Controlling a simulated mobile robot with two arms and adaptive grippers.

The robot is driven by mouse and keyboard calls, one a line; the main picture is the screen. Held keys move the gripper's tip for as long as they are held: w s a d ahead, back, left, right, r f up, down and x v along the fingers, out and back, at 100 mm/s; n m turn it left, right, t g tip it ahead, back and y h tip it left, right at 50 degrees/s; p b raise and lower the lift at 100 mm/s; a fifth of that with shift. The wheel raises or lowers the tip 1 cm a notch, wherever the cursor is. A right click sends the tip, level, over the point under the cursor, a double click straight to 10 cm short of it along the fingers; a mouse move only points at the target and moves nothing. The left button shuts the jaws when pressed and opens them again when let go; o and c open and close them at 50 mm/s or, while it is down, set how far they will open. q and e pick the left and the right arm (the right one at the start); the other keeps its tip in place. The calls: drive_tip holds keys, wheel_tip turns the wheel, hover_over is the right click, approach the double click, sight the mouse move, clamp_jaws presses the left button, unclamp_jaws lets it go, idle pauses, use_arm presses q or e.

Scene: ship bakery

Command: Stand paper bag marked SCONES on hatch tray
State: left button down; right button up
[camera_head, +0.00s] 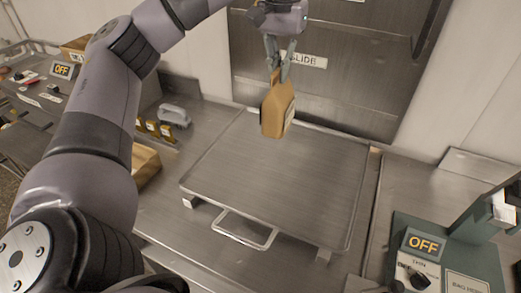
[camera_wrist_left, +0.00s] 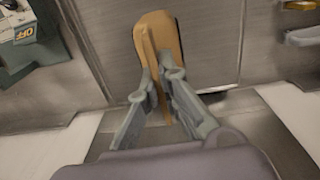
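A brown paper bag (camera_head: 277,108) hangs upright from my left gripper (camera_head: 279,72), over the back part of the hatch tray (camera_head: 265,195). The gripper's fingers are shut on the bag's top. In the left wrist view the bag (camera_wrist_left: 158,40) shows between the two fingertips (camera_wrist_left: 160,85). A pale label shows on the bag's right side, but its words cannot be read. I cannot tell whether the bag's bottom touches the tray. The tray is a flat, bare metal plate with a front handle. My right gripper is not in view.
A metal hatch door marked with a "SLIDE" label (camera_head: 304,60) stands behind the tray. A green machine with an OFF sign (camera_head: 422,245) is at the front right. Another brown box or bag (camera_head: 146,163) and a grey-handled item (camera_head: 174,115) lie left of the tray.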

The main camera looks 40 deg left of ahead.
sight(282, 100)
use_arm(q)
drive_tip(key=shift+a+f, duration=0.2)
drive_tip(key=shift+f, duration=0.05)
drive_tip(key=f, duration=0.3)
drive_tip(key=d+f+b, duration=0.1)
drive_tip(key=f, duration=0.2)
drive_tip(key=shift+d+f+b, duration=0.15)
drive_tip(key=shift+f+b, duration=0.1)
drive_tip(key=shift+b, duration=0.05)
drive_tip(key=f, duration=0.8)
drive_tip(key=shift+a, duration=0.3)
drive_tip(key=shift+f, duration=0.55)
wheel_tip(282, 100, down, 4)
drive_tip(key=shift+r+p, duration=0.2)
drive_tip(key=shift+p, duration=0.35)
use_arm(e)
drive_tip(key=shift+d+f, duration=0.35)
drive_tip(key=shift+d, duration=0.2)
use_arm(q)
drive_tip(key=shift+f, duration=0.1)
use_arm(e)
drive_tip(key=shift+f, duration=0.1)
